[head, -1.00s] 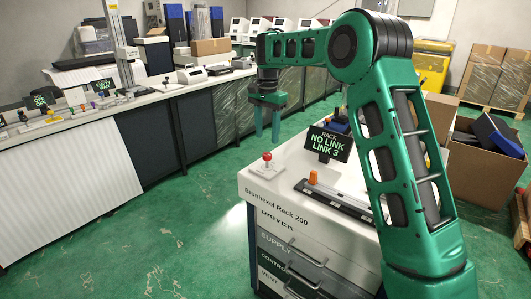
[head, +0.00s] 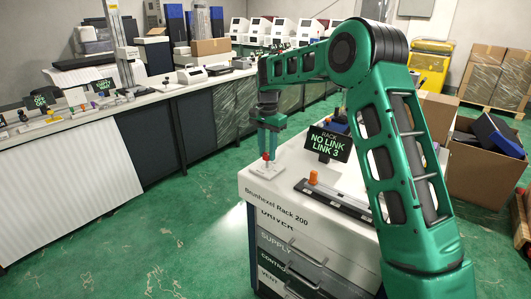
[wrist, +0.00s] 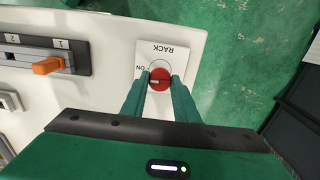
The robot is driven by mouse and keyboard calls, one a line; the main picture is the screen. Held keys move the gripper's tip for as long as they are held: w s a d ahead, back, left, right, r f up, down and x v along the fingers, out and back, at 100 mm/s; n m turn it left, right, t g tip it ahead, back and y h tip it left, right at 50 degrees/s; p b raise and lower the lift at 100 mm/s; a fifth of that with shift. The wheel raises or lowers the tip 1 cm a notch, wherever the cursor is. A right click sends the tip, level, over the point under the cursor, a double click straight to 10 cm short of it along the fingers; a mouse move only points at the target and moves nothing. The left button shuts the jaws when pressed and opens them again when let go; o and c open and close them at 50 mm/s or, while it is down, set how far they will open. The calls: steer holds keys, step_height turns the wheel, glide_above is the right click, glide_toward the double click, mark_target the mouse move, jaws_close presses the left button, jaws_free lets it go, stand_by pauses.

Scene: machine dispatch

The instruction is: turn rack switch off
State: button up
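The rack switch is a red round knob (wrist: 160,79) on a white plate marked RACK (wrist: 171,47). In the wrist view the plate's text is upside down, and the knob's pale mark lies on the side toward the ON label. In the head view the knob (head: 266,157) stands at the cabinet's back left corner. My gripper (wrist: 161,84) points down over it, with one fingertip on each side of the knob. The fingers are apart. Whether they touch the knob is hard to tell. In the head view the gripper (head: 268,150) partly hides the switch.
The white cabinet (head: 277,215) has drawers at its front. An orange handle (head: 313,177) on a dark rail and a display reading NO LINK, LINK 3 (head: 328,143) stand right of the switch. Green floor lies open to the left.

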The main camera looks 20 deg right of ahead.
steer(key=shift+a, duration=0.15)
steer(key=shift+c, duration=0.7)
steer(key=shift+n, duration=0.3)
steer(key=n, duration=0.3)
steer(key=shift+n, duration=0.3)
steer(key=n, duration=0.4)
steer(key=shift+n, duration=0.3)
steer(key=n, duration=0.4)
steer(key=shift+n, duration=2.5)
